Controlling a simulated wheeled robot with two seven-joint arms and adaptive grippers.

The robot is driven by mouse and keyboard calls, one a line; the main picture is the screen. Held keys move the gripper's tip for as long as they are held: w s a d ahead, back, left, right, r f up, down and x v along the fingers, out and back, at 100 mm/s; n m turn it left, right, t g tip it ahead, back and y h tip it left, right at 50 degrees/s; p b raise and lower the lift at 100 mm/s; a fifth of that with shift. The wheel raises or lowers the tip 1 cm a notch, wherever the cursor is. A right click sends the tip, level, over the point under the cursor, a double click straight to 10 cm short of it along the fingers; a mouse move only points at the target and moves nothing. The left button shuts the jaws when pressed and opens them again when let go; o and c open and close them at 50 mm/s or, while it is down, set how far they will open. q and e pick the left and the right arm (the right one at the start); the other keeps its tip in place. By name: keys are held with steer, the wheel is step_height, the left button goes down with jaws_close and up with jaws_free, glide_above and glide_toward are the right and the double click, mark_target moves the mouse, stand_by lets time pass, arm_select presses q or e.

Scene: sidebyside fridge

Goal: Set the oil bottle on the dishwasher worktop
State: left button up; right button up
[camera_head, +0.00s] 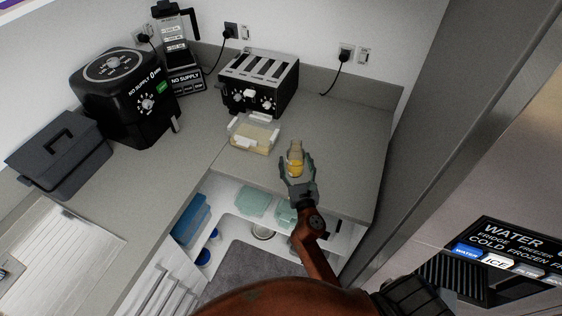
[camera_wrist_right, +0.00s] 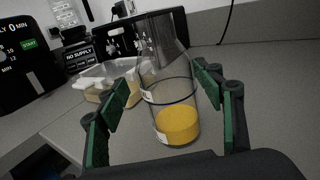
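The oil bottle (camera_head: 296,158) is clear glass with yellow oil at the bottom. It stands upright on the grey worktop (camera_head: 345,150), near its front edge, and shows large in the right wrist view (camera_wrist_right: 172,100). My right gripper (camera_head: 297,168) is around the bottle, one finger on each side. In the right wrist view its green-padded fingers (camera_wrist_right: 165,80) are spread, with a gap visible on the left; the right finger is close to the glass. My left gripper is not in view.
A lidded butter dish (camera_head: 252,133) sits left of the bottle, with a black toaster (camera_head: 259,84) behind. A blender (camera_head: 178,50), black appliance (camera_head: 125,95) and dark box (camera_head: 60,150) stand further left. An open compartment with dishes (camera_head: 255,203) lies below. The fridge (camera_head: 500,200) is at right.

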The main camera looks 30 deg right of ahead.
mark_target(293, 144)
steer(key=shift+w+d+m, duration=0.25)
steer(key=shift+w+m, duration=0.05)
steer(key=shift+w, duration=0.2)
steer(key=x, duration=0.7)
steer(key=shift+w+d, duration=0.2)
steer(key=shift+d, duration=0.1)
steer(key=shift+a, duration=0.1)
jaws_close()
